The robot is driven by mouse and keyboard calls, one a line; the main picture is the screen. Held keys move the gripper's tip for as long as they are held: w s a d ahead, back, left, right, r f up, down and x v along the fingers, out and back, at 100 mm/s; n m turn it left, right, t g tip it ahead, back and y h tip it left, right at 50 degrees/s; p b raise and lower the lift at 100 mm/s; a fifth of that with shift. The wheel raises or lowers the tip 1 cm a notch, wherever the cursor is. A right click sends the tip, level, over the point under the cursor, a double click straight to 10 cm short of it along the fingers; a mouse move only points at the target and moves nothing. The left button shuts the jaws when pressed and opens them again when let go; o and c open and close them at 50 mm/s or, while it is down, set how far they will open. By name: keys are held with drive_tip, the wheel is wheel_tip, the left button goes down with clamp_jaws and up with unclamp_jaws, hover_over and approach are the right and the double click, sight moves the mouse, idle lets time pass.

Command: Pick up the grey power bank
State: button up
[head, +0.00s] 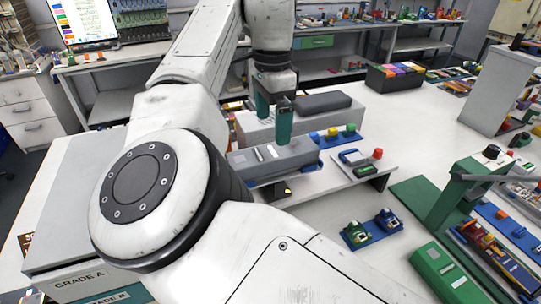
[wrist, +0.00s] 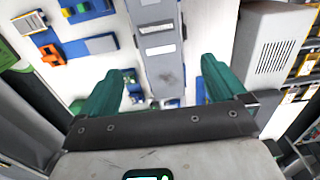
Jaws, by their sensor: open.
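A long grey block with white labels (head: 275,158) lies on a blue base in the head view; it looks like the grey power bank, though I cannot be sure. What looks like the same block (wrist: 162,62) runs up the middle of the wrist view, with white labels and a dark smudge. My gripper (head: 274,112) has teal fingers and is above and just behind the block in the head view. In the wrist view my gripper (wrist: 158,85) is open, the fingers wide apart and nothing held between them. The block appears beyond the fingertips, apart from them.
A darker grey rounded block (head: 322,103) lies on a pale box behind. A small stand (head: 345,168) with coloured parts is to the right. A green press-like fixture (head: 445,195) stands further right. A vented pale box (wrist: 278,45) is at right in the wrist view.

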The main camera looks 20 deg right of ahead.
sight(274, 151)
drive_tip(key=shift+d+f, duration=0.1)
drive_tip(key=shift+f, duration=4.3)
drive_tip(key=c, duration=1.2)
drive_tip(key=shift+c, duration=0.7)
drive_tip(key=shift+r+p, duration=0.2)
drive_tip(key=shift+p, duration=0.2)
